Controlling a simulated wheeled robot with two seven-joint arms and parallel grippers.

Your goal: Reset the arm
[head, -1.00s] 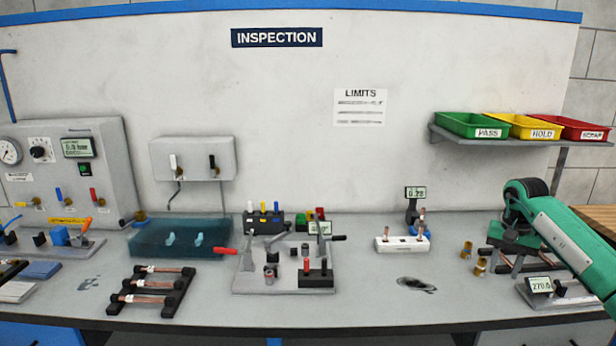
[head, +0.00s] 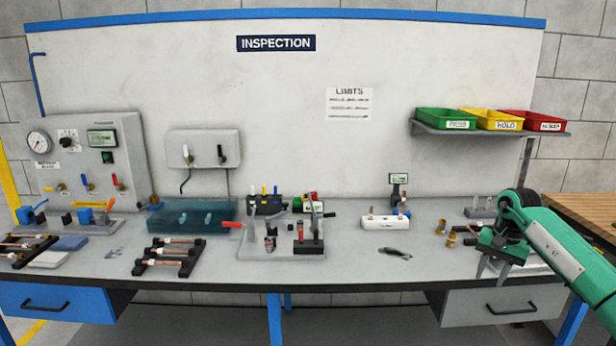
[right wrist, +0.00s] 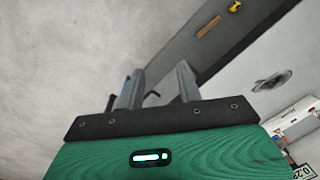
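My right arm is green and comes in from the right in the head view. Its right gripper (head: 491,268) hangs over the bench's right front part, fingers pointing down. In the right wrist view the two grey fingers (right wrist: 160,85) stand apart with no object seen held between them. My left arm and gripper are not in view. Copper tubes (head: 170,252) lie across a black rack at the left front of the bench, and more lie on a rack (head: 22,250) at the far left.
The grey bench (head: 345,262) holds a clamp fixture (head: 285,248), a teal tray (head: 185,222), a white block (head: 384,222) and brass fittings (head: 441,226). A pressure panel (head: 90,160) stands at the left. Green (head: 446,119), yellow (head: 493,119) and red (head: 533,122) bins sit on a shelf.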

